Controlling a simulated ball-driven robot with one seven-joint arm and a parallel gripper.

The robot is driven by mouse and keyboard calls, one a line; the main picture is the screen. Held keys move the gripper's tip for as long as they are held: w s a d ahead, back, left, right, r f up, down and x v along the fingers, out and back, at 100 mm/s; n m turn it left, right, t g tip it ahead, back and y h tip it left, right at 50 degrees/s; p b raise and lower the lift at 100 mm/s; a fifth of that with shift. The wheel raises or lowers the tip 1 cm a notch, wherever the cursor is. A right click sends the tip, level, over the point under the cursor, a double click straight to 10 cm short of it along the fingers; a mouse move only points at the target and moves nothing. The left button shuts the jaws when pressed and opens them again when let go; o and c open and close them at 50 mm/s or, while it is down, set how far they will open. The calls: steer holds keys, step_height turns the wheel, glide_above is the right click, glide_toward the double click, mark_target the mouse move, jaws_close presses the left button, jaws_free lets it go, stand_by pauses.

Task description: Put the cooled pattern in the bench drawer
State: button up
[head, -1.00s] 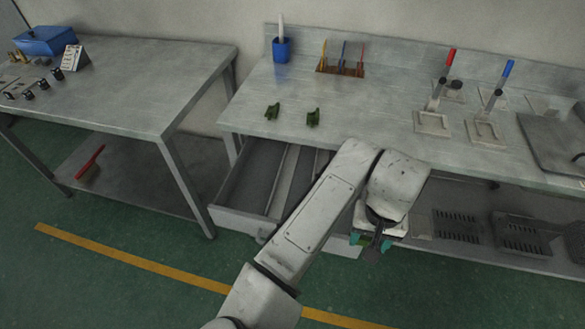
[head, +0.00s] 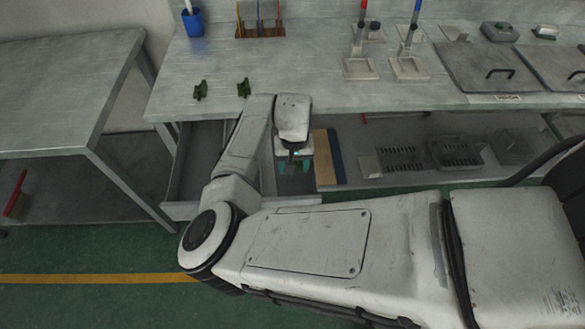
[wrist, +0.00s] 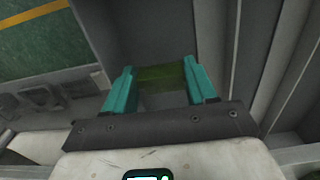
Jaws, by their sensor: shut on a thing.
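My gripper (head: 294,163) hangs over the open bench drawer (head: 180,211), under the front edge of the bench. In the wrist view its teal fingers (wrist: 160,82) are shut on a translucent green wax pattern (wrist: 162,73), held between the fingertips. The drawer's grey interior and long dividers (wrist: 243,50) show behind and beside the pattern; I cannot tell whether it touches the drawer floor. My arm hides much of the drawer in the head view, and the pattern is hard to make out there.
Two dark green pieces (head: 200,90) (head: 243,87) stand on the bench top (head: 300,70) near its front edge. Also on it are a blue cup (head: 193,22), a tool rack (head: 260,31) and clamp stands (head: 360,68). A lower shelf (head: 350,178) lies right of the drawer. Another table (head: 60,90) stands left.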

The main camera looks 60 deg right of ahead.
steer(key=shift+w+d+f, duration=0.15)
steer(key=shift+w+f, duration=0.15)
steer(key=shift+f, duration=1.7)
steer(key=shift+f, duration=0.2)
steer(key=o, duration=1.1)
steer(key=shift+r, duration=0.1)
